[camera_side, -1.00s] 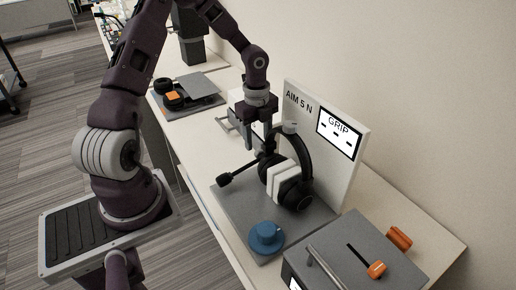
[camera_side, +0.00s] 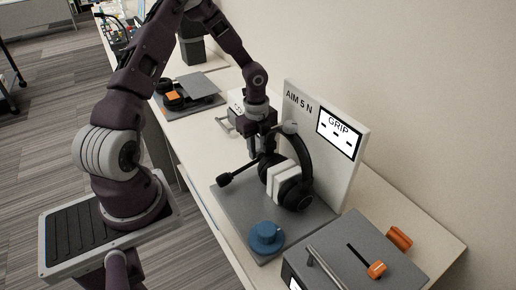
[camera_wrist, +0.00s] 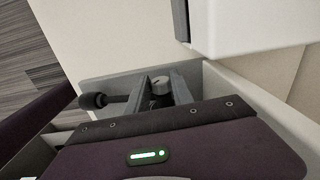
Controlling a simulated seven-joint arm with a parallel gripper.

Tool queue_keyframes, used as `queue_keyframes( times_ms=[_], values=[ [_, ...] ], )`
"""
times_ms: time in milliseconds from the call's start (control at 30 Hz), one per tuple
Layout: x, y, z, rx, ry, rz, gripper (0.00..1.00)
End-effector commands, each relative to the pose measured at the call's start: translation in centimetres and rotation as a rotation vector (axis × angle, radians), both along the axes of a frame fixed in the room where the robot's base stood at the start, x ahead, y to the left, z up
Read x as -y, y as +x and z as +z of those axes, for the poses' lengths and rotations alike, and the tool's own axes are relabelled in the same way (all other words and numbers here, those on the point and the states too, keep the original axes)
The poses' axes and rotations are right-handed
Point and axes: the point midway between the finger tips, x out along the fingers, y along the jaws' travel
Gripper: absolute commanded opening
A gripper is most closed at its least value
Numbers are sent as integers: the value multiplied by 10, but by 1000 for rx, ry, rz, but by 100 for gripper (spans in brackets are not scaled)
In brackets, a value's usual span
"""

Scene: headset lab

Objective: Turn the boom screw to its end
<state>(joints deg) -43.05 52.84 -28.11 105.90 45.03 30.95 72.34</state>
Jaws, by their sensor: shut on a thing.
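A black headset (camera_side: 296,152) stands on a grey base plate (camera_side: 232,206), with white pads between its ear cups. Its boom ends in a black foam microphone (camera_side: 224,180) pointing left, which also shows in the wrist view (camera_wrist: 93,101). In the side view the fingers and ear cup hide the screw.
A white panel (camera_side: 305,125) behind the headset carries "AIM 5 N" and a screen (camera_side: 339,134) reading "GRIP". A blue knob (camera_side: 266,236) sits on the plate's front. A grey box (camera_side: 345,245) with an orange slider (camera_side: 377,269) stands right.

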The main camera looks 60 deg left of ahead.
Motion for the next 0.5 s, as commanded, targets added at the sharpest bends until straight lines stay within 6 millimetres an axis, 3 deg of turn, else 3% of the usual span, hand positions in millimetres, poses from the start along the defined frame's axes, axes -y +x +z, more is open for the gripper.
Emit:
queue_keyframes(
  times_ms=[500],
  values=[
    [1, -6, 0, 269, 4, -5, 0]
  ],
)
